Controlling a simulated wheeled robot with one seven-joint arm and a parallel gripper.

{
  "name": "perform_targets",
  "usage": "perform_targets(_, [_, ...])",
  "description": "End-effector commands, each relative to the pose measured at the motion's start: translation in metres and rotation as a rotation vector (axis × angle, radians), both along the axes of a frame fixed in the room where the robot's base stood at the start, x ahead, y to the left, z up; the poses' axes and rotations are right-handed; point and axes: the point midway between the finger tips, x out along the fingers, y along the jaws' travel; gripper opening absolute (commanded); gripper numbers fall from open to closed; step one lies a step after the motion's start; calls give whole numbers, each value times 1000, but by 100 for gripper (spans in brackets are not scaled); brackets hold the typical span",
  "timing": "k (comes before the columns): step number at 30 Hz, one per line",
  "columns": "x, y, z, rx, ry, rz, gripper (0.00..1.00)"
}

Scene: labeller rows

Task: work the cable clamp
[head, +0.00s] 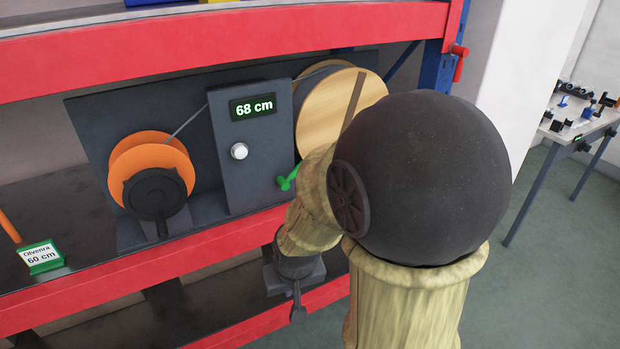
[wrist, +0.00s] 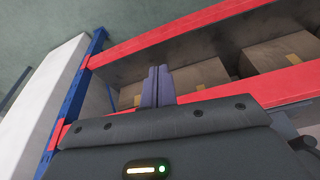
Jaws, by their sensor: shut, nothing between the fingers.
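A dark measuring unit (head: 250,160) stands on the shelf, with a lit display (head: 254,108) reading 68 cm and a white round knob (head: 239,151). A green lever (head: 288,181) shows at its lower right side; it looks like the clamp handle, partly beside my arm. A grey cable (head: 190,120) runs from an orange reel (head: 150,160) up to the unit. A large pale wooden reel (head: 340,100) is partly hidden behind my arm. My gripper (wrist: 158,86) is shut and empty, its fingers together. In the head view it hangs low by the red front beam, apart from the lever.
A dark crank (head: 155,192) sits in front of the orange reel. A green-and-white card (head: 40,257) reads Olvenra 60 cm. Red beams (head: 150,262) edge the shelf. Cardboard boxes (wrist: 195,80) show in the wrist view. A table with small parts (head: 585,125) stands far right.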

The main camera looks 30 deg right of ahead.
Motion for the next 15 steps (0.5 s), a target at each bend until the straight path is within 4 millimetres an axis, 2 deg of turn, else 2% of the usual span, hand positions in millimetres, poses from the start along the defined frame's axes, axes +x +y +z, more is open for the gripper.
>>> perform_targets(8, [72, -57, -18, 174, -237, -429, 0])
perform_targets(15, [120, -96, -28, 560, -439, -804, 0])
